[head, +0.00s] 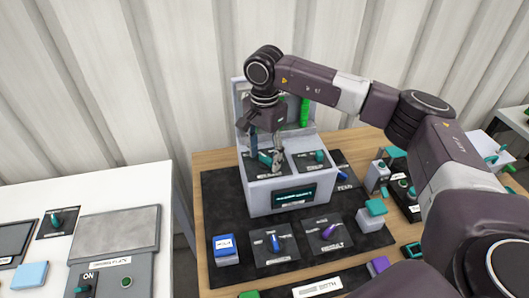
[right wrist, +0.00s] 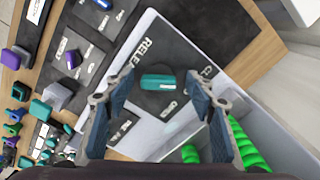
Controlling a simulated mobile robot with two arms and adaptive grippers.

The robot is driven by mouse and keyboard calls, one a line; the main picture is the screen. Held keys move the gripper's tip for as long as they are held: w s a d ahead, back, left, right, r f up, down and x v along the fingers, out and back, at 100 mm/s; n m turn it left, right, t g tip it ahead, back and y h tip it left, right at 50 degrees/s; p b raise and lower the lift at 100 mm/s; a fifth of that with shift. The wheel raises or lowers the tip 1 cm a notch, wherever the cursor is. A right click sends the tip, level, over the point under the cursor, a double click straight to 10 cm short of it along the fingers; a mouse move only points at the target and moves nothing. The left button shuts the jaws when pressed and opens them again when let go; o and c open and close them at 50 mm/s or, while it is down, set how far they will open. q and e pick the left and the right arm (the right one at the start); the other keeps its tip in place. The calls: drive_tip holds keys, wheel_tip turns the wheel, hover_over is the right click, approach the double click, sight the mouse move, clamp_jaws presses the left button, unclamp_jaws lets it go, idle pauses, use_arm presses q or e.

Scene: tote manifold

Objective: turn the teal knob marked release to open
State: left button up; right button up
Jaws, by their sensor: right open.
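My right gripper (head: 266,152) is open above this plate, coming down from above. In the right wrist view its two fingers (right wrist: 160,85) stand on either side of the knob with gaps. I cannot tell how far above the knob the fingertips are. My left gripper is not in view.
The grey box (head: 256,203) has a small screen in front and a second teal knob (head: 319,156) on its right side. A green ribbed part (head: 305,111) stands behind. More knobs (head: 275,242) and blocks (head: 224,246) surround the box. A white table (head: 110,184) is at left.

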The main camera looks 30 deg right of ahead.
drive_tip(key=shift+s, duration=0.15)
drive_tip(key=shift+r, duration=0.1)
drive_tip(key=shift+c, duration=0.7)
drive_tip(key=c, duration=1)
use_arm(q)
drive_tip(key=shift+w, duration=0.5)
